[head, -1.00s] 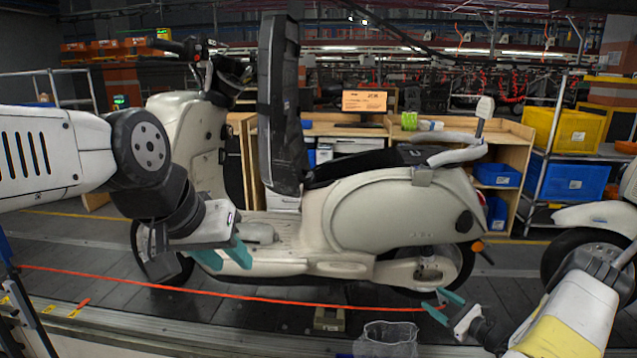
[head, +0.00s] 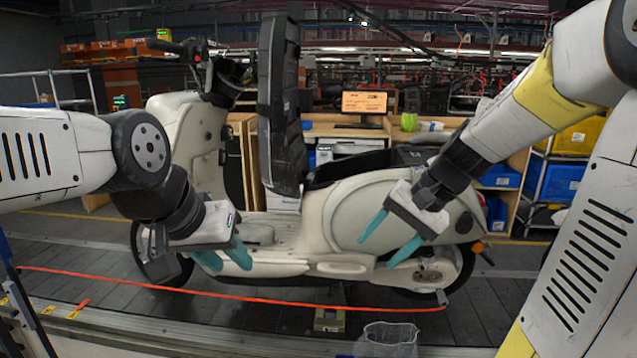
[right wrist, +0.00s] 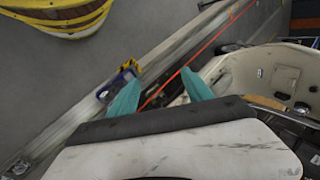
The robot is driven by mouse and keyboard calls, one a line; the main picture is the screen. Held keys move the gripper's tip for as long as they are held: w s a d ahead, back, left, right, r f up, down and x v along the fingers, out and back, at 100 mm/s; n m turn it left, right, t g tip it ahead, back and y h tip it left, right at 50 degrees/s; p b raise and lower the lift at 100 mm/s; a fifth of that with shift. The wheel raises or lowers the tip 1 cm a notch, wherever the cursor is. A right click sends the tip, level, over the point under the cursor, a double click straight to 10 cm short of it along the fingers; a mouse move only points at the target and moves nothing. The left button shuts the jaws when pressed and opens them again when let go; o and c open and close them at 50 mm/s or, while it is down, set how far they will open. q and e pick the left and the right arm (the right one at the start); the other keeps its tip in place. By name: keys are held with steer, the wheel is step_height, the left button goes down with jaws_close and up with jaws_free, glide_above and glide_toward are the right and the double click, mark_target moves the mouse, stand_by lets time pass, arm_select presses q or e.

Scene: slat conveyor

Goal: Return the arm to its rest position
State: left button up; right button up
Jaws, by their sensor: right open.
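My right gripper (head: 390,246) is raised in front of the rear of the cream scooter (head: 285,235), its teal fingers spread and nothing between them. The right wrist view also shows its fingers (right wrist: 160,92) apart and empty, with the scooter to the right. My left gripper (head: 222,258) hangs in front of the scooter's footboard at the left. Its two teal fingers look apart, with nothing seen between them.
A red cord (head: 200,292) runs along the conveyor's near side. A clear mesh bin (head: 386,340) stands at the front edge. Wooden benches (head: 350,130), a yellow crate (head: 578,135) and blue bins (head: 562,182) stand behind the scooter.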

steer(key=s+d+r+n+t+h, duration=0.1)
steer(key=s+r+n+t+h, duration=0.2)
steer(key=s, duration=0.8)
steer(key=shift+s+d+r+n+t+h, duration=0.3)
steer(key=shift+r+n+t+h, duration=0.1)
steer(key=shift+r+n, duration=0.6)
